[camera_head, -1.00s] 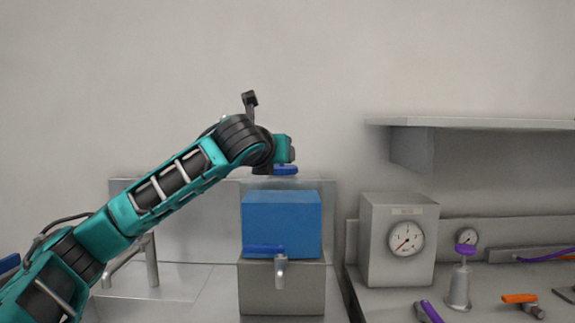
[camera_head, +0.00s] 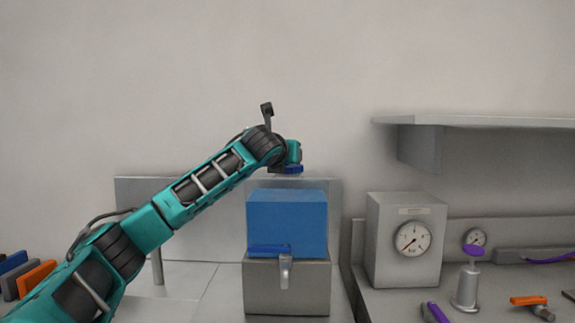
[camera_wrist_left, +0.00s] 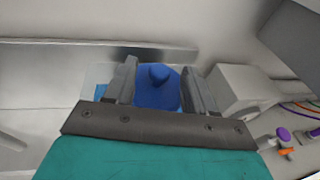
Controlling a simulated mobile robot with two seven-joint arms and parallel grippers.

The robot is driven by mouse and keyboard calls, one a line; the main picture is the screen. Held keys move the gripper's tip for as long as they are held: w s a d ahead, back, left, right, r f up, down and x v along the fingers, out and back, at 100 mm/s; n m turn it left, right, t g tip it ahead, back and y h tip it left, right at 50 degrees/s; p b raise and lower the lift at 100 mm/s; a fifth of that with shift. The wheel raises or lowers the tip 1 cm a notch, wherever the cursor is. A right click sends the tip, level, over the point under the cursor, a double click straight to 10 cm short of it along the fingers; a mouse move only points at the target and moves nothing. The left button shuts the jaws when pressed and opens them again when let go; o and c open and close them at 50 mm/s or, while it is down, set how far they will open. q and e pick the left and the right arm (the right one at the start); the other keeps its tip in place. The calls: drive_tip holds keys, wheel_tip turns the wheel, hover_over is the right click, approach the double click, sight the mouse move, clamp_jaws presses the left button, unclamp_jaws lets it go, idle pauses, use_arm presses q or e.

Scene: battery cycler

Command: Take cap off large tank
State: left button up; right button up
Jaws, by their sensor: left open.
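The large tank (camera_head: 287,223) is a blue box on a grey stand in the head view. A darker blue, rounded piece with a small knob, seemingly the cap (camera_wrist_left: 157,92), shows between my left gripper's (camera_wrist_left: 158,85) fingers in the left wrist view. My right gripper is out of view.
A grey tap with a blue handle (camera_head: 268,250) is on the tank's front. The stand (camera_head: 287,288) is below. A gauge box (camera_head: 407,240) and a purple-topped bottle (camera_head: 467,280) stand right, under a shelf (camera_head: 470,121).

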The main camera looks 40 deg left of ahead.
use_arm(q)
drive_tip(key=shift+x, duration=1.25)
clamp_jaws()
